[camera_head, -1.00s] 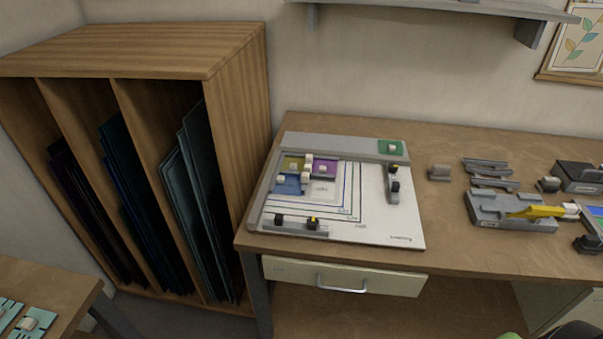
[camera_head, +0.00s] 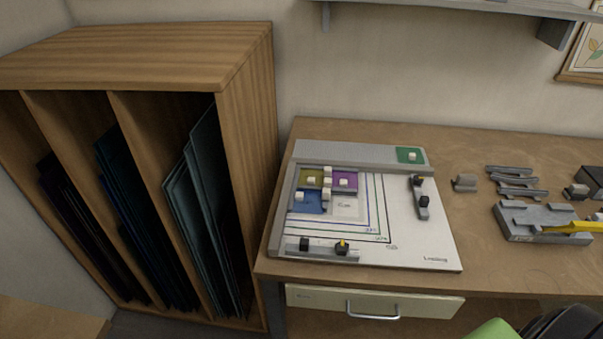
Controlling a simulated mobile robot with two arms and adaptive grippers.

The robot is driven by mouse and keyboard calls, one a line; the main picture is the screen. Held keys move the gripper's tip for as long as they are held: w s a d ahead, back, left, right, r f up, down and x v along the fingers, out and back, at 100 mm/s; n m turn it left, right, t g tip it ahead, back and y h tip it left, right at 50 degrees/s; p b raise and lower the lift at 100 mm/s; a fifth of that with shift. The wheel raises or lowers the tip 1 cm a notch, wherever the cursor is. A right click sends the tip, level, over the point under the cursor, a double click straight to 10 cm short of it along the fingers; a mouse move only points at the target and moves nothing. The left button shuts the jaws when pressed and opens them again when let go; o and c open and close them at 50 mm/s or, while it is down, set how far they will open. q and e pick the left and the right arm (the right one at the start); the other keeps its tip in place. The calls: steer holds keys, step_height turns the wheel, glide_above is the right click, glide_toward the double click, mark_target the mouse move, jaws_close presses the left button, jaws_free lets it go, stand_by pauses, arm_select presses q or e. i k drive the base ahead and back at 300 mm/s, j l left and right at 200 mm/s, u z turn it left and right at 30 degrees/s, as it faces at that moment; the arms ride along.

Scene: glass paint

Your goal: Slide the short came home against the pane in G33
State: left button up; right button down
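The white layout board (camera_head: 420,245) lies on the bench with nested outlines printed on it. In its far left corner sit an olive pane (camera_head: 303,173), a purple pane (camera_head: 352,188) and a blue pane (camera_head: 312,207), each with a pale knob. Small pale blocks (camera_head: 327,182) stand in the seam between the olive and purple panes and beside the blue one. The came there is too small to make out, and I cannot tell whether it touches a pane. No label G33 is readable. Neither of my grippers is in view.
A green pane (camera_head: 402,152) lies on the board's grey back rail. Grey bars with black knobs stand at the front (camera_head: 323,252) and right (camera_head: 421,205). Grey strips (camera_head: 516,181) and a grey fixture (camera_head: 528,218) with a yellow lever lie right. A wooden rack (camera_head: 248,150) stands left.

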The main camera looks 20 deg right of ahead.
mark_target(326, 192)
steer(key=i+z, duration=0.15)
steer(key=z, duration=0.25)
steer(key=i+j+z, duration=0.1)
steer(key=z, duration=0.25)
steer(key=i+j+z, duration=0.1)
steer(key=j+z, duration=0.15)
steer(key=z, duration=0.15)
